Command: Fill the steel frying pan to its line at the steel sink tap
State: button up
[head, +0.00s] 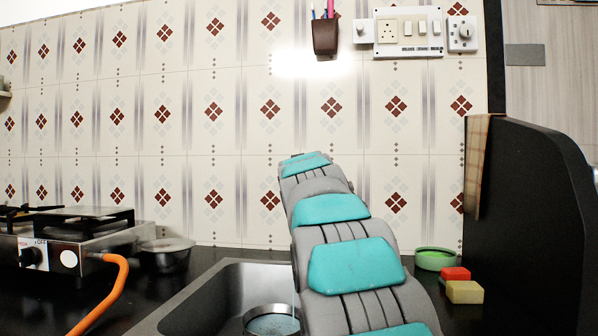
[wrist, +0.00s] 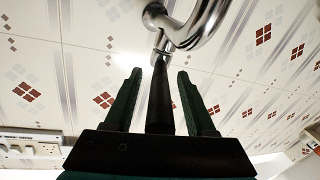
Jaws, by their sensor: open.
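A round steel vessel, which looks like the frying pan (head: 272,318), sits in the steel sink (head: 182,318), cut off by the bottom edge in the head view. Its inside looks bluish; a thin pale vertical line above it may be falling water. I cannot tell the level against its line. In the wrist view the chrome tap (wrist: 196,28) curves across the top. A dark bar, seemingly the tap's lever (wrist: 160,95), lies between the fingers of my gripper (wrist: 158,88). The fingers are open, with visible gaps on both sides. My arm hides the gripper and tap in the head view.
A stove (head: 75,240) with an orange hose (head: 107,292) stands at left, with a steel bowl (head: 167,254) beside it. Right of the sink are a green round dish (head: 434,259), red and yellow sponges (head: 464,290) and a dark panel (head: 525,220). The tiled wall is behind.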

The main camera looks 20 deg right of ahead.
grip_shut()
dwell(0.5)
dwell(1.0)
